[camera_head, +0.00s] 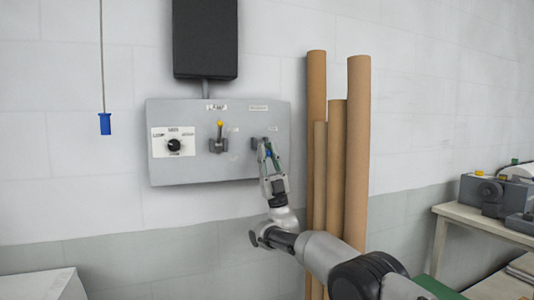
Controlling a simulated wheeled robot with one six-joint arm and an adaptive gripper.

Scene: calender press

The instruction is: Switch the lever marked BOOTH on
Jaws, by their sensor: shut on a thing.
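A grey control panel (198,178) is on the wall. It carries a lever with a yellow knob (219,126), which points up from its dark bracket. To its right is a second lever mount (255,143), mostly covered by my gripper (266,149). My gripper is at this right-hand mount, shut on its lever; the fingers hide most of the handle, so its position cannot be told. White labels sit above both levers, but they are too small to read, so I cannot tell which is marked BOOTH.
A black rotary knob (174,145) on a white plate is at the panel's left. A dark box (205,38) hangs above, and a blue pull handle (105,124) hangs at left. Tall cardboard tubes (357,150) stand close right of my gripper. A bench (460,213) with machinery is far right.

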